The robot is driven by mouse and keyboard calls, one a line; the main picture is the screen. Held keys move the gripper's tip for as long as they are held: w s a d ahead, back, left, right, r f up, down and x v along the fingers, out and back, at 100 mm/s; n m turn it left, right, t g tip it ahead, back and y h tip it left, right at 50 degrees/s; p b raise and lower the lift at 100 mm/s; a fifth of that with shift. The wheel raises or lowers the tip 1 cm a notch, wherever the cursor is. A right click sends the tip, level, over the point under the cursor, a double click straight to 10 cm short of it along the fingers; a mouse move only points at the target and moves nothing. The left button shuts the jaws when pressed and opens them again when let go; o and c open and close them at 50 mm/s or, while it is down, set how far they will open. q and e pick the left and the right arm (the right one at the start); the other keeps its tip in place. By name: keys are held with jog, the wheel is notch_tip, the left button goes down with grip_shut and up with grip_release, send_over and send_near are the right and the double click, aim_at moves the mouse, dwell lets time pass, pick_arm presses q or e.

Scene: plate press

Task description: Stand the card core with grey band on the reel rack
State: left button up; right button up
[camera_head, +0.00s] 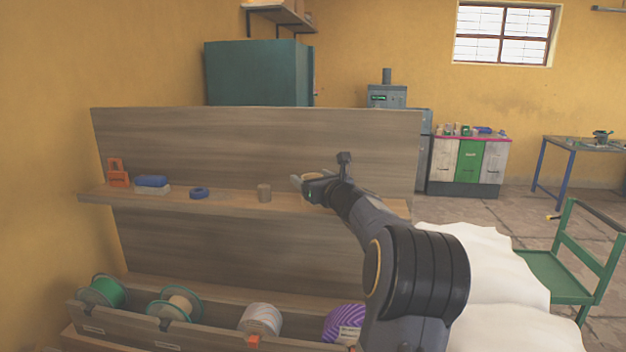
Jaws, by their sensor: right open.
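The reel rack (185,339) is a wooden trough with paper labels along the bottom. It holds a green reel (106,291), a reel with a tan core (180,304), a white reel (262,319) and a purple reel (346,322). A tan round piece (313,176), perhaps the card core, shows on the shelf just behind my right gripper (300,187). A grey band on it cannot be made out. The right gripper is open at shelf height; whether it touches the piece is unclear. My left gripper is out of view.
The wooden shelf (225,202) also carries an orange holder (118,173), a blue item on a pale block (152,182), a blue ring (199,193) and a small grey-brown cylinder (264,193). A tall back panel (250,140) stands behind.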

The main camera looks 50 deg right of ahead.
jog(key=shift+r, duration=0.15)
jog(key=shift+s+a, duration=0.15)
jog(key=shift+s, duration=0.15)
jog(key=b+v, duration=0.2)
jog(key=v, duration=0.9)
jog(key=shift+s+b, duration=0.2)
jog(key=shift+b, duration=0.1)
jog(key=shift+a, duration=0.15)
jog(key=w+a+f+n+g+y, duration=0.1)
jog(key=a+f+n+y, duration=0.25)
jog(key=a+n, duration=0.4)
jog(key=w+a+f+n+g+y, duration=0.15)
jog(key=a+n+y, duration=0.3)
jog(key=a, duration=0.65)
jog(key=a+f+n+y, duration=0.3)
jog(key=a+f+n, duration=0.1)
jog(key=a+n, duration=0.4)
jog(key=s+a+f+n+g, duration=0.8)
jog(key=s+a+f+n, duration=0.6)
jog(key=n, duration=0.5)
notch_tip(320, 180, down, 2)
jog(key=shift+s+a, duration=0.3)
jog(key=shift+a, duration=0.3)
